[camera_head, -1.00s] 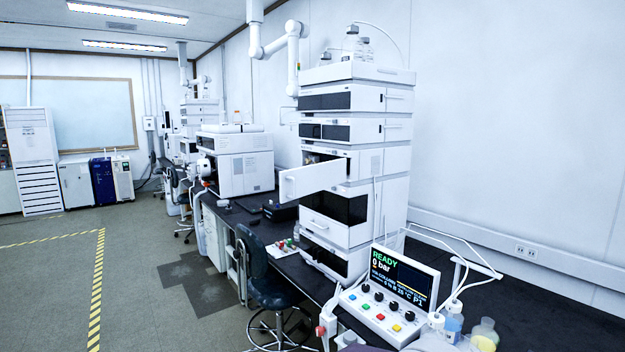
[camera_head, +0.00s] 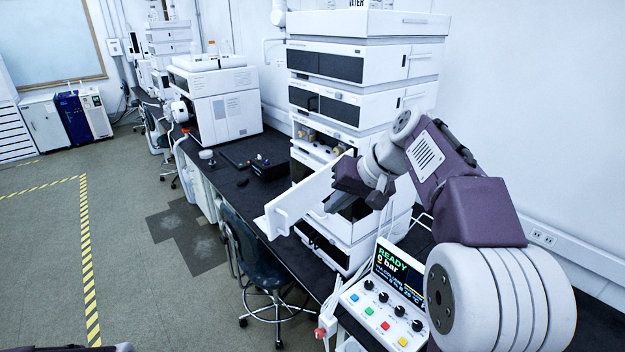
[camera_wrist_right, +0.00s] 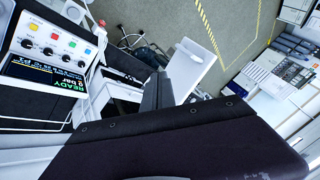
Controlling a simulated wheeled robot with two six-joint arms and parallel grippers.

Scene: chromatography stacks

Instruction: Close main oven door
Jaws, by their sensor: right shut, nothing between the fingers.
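The oven door (camera_head: 305,198) is a white panel standing open on the instrument stack. It juts out from the stack toward the lower left, with a raised handle strip at its outer end. The oven compartment (camera_head: 322,140) shows brass-coloured parts inside. My right gripper (camera_head: 347,178) is shut and empty at the right part of the door, close to the stack. Whether it touches the panel I cannot tell. In the right wrist view the dark fingers (camera_wrist_right: 157,92) lie beside the white door (camera_wrist_right: 188,72).
A control box (camera_head: 385,305) with a READY screen and coloured buttons stands at the front of the black bench. A chair (camera_head: 255,255) is below the bench's left edge. A white instrument (camera_head: 222,105) stands farther back. The floor at left is clear.

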